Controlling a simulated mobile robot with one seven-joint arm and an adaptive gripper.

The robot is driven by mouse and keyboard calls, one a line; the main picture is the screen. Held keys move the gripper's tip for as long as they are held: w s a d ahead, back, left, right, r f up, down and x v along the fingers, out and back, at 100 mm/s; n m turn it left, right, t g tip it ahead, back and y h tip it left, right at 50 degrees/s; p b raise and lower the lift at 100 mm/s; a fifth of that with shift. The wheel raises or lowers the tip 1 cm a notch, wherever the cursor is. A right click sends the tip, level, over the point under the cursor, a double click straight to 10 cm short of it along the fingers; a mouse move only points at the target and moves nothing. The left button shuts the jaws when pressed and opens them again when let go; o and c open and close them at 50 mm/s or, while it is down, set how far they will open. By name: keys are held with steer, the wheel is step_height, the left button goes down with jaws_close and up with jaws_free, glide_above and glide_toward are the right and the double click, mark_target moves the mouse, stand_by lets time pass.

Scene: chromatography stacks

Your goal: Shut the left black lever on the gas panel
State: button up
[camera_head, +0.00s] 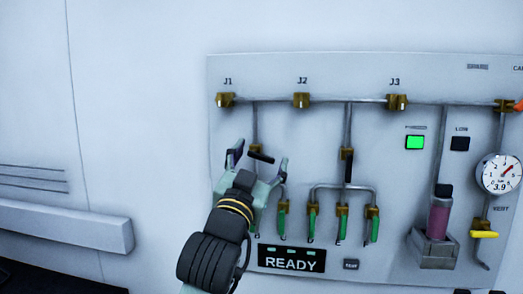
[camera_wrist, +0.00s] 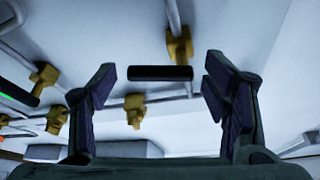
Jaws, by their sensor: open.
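The left black lever (camera_head: 261,157) is on the gas panel (camera_head: 300,72), below the J1 label. It points out sideways across its vertical pipe, dipping slightly to the right. In the wrist view the lever (camera_wrist: 160,73) is a dark bar between my fingertips, below its brass valve (camera_wrist: 180,45). My gripper (camera_head: 259,156) is open, with one finger on each side of the lever. In the wrist view gaps show between the lever and both fingers of my gripper (camera_wrist: 160,76). The right black lever (camera_head: 348,170) hangs down along its pipe.
Several green-handled valves (camera_head: 313,223) are below the levers. A READY display (camera_head: 291,260) is at the panel's bottom. A gauge (camera_head: 499,174), a yellow vent handle (camera_head: 484,234) and a pink cylinder (camera_head: 438,217) are at the right.

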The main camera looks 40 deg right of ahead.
steer(key=shift+w+d+r, duration=0.25)
steer(key=shift+w+d, duration=0.1)
steer(key=shift+d, duration=0.15)
steer(key=shift+c, duration=0.5)
